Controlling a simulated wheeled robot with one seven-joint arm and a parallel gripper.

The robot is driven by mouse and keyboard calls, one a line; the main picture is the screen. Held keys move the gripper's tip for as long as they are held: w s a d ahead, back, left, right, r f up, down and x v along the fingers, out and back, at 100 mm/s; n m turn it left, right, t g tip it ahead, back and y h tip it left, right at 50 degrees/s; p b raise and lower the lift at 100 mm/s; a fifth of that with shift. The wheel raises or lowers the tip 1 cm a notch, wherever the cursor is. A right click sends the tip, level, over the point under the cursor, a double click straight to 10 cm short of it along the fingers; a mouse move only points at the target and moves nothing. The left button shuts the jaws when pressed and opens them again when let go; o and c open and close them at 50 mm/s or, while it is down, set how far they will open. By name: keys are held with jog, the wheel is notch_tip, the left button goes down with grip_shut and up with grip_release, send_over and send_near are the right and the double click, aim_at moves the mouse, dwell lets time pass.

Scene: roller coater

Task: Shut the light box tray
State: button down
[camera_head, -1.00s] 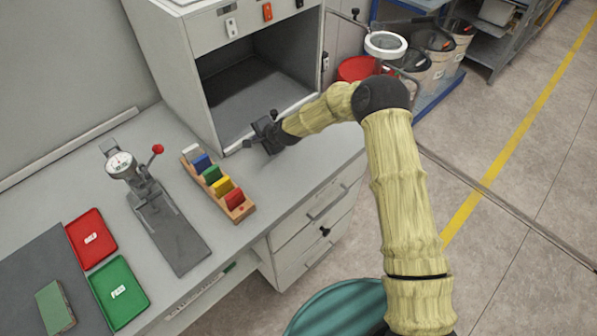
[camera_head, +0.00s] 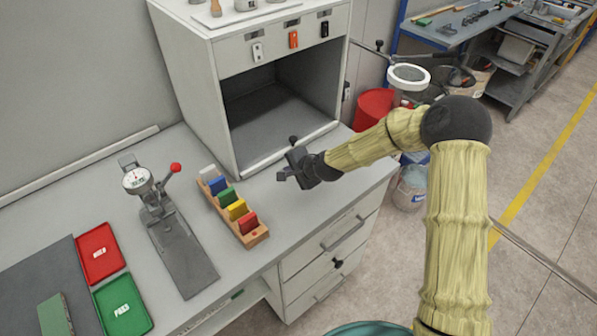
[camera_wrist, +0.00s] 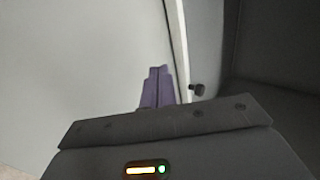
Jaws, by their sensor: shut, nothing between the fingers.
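The light box (camera_head: 185,85) is a pale grey cabinet with a dark open front at the back of the bench. Its tray (camera_head: 268,128) fills the bottom of the opening, with a pale front strip and a small black knob (camera_head: 293,139). The knob also shows in the wrist view (camera_wrist: 197,90) beside the pale strip. I cannot tell how far out the tray is. My gripper (camera_head: 280,176) is shut and empty, low over the bench just in front of the strip. Its purple fingertips (camera_wrist: 157,88) appear left of the knob in the wrist view, apart from it.
A wooden rack of coloured cards (camera_head: 233,207) stands left of my gripper, close by. A dial gauge stand (camera_head: 170,235), a red tray (camera_head: 99,253) and a green tray (camera_head: 123,305) lie further left. The bench (camera_head: 285,222) is clear between rack and right edge.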

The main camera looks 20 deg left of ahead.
jog(key=v, duration=0.4)
jog(key=shift+s+d+r+b, duration=0.15)
jog(key=shift+d+r+b, duration=0.15)
jog(key=shift+b, duration=0.1)
jog(key=s+d+r+n+g+h, duration=0.1)
jog(key=s+d+r+n+h, duration=0.1)
jog(key=s+d, duration=0.5)
jog(key=s+d+r+n+g+h, duration=0.1)
jog(key=s+d, duration=0.5)
jog(key=d, duration=0.8)
jog(key=s+d+r+n+g+h, duration=0.1)
jog(key=s+d+r+n+h, duration=0.3)
jog(key=s+d, duration=0.3)
jog(key=d, duration=0.3)
jog(key=shift+s+d+r+h, duration=0.2)
jog(key=shift+s+d+h, duration=0.1)
jog(key=shift+s+d, duration=0.1)
